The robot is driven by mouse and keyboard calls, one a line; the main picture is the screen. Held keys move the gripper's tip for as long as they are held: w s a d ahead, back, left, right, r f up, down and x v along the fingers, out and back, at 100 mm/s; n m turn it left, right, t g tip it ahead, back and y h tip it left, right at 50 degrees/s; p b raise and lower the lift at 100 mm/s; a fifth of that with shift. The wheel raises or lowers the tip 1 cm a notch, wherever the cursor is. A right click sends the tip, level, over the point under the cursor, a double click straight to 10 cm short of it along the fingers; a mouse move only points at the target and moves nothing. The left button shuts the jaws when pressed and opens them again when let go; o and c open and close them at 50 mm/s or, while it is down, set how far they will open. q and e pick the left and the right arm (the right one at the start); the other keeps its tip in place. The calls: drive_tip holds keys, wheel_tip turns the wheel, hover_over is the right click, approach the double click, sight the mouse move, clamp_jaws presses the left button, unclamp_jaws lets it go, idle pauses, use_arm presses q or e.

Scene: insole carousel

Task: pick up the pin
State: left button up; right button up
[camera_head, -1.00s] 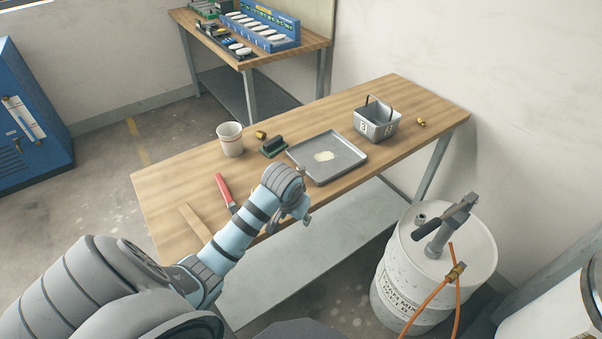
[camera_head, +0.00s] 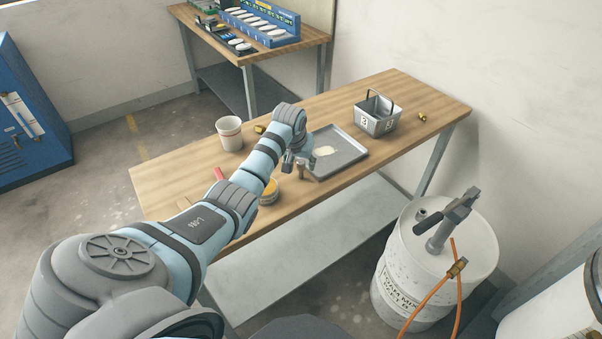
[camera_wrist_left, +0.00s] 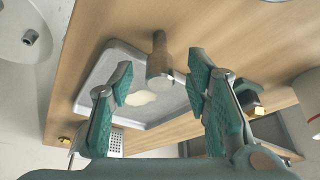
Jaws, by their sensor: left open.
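A grey stepped cylinder, which looks like the pin (camera_wrist_left: 159,62), shows in the left wrist view beside the near edge of the metal tray (camera_wrist_left: 85,98). It has a thick end and a thinner stem. My left gripper (camera_wrist_left: 161,80) is open, with its green-padded fingers to either side of the pin in that view. The fingers look clear of it. In the head view my left gripper (camera_head: 298,160) is over the front edge of the table at the tray's left side, and it partly hides what is beneath. My right gripper is not in view.
The wooden table (camera_head: 400,90) also bears a white cup (camera_head: 229,133), a wire-handled metal bin (camera_head: 377,115), brass pieces (camera_head: 422,117), an amber-topped tin (camera_head: 269,192) and a red-handled tool (camera_head: 219,174). A white drum (camera_head: 420,290) stands at the right.

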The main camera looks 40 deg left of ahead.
use_arm(q)
drive_tip(key=shift+w+a+f, duration=0.1)
drive_tip(key=shift+w+f, duration=0.1)
drive_tip(key=shift+f, duration=0.45)
clamp_jaws()
drive_tip(key=shift+r, duration=0.1)
